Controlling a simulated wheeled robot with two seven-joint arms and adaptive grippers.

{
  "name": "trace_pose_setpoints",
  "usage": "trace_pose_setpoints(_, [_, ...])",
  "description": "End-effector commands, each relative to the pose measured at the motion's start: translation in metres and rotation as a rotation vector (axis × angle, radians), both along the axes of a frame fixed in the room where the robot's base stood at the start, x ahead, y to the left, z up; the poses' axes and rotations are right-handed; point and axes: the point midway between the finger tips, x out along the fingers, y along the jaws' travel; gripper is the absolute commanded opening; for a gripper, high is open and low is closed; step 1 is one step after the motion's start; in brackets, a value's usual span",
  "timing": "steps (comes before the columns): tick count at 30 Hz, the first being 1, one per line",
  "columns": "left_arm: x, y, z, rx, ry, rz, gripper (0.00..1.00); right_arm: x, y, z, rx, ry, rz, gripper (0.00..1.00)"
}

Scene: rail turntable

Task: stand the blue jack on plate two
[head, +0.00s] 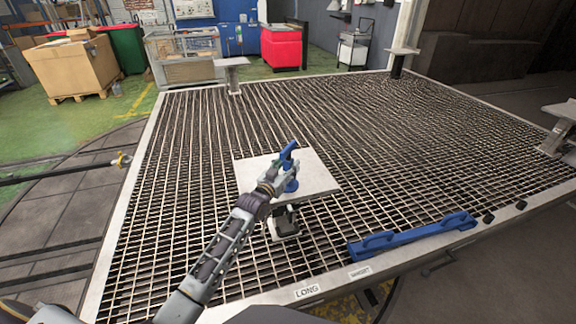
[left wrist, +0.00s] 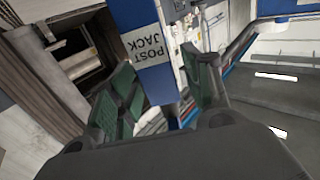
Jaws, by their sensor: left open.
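The blue jack (head: 289,158) is over a light square plate (head: 318,178) on a short pedestal near the middle of the grating. Its round blue foot (head: 291,186) appears to be on the plate, though contact is hard to tell. My left gripper (head: 284,172) is open at the jack and hides part of its body. In the left wrist view, a blue surface labelled POST JACK (left wrist: 150,50) shows beyond and between the green-padded fingers of my left gripper (left wrist: 166,92). No number is readable on the plate. My right gripper is not in view.
Other raised plates stand at the back left (head: 232,62), back right (head: 403,50) and right edge (head: 562,110). A long blue bar (head: 410,236) lies along the front edge, near a LONG label (head: 307,291). The grating (head: 370,130) behind is mostly clear.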

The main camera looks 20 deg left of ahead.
Motion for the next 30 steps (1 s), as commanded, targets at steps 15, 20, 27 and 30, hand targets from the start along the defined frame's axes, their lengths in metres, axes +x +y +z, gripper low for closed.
trace_pose_setpoints(15, [-0.042,0.008,0.0,0.0,0.001,0.0,0.49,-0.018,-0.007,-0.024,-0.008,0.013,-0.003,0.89])
trace_pose_setpoints(20, [-0.056,0.011,0.0,0.0,0.001,0.0,0.49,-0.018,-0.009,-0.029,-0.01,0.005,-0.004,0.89])
trace_pose_setpoints(27, [-0.075,0.014,-0.001,0.0,0.002,0.0,0.49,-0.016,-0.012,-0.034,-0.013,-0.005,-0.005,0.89])
trace_pose_setpoints(30, [-0.084,0.016,-0.001,0.001,0.002,0.0,0.49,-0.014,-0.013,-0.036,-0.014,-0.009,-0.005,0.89])
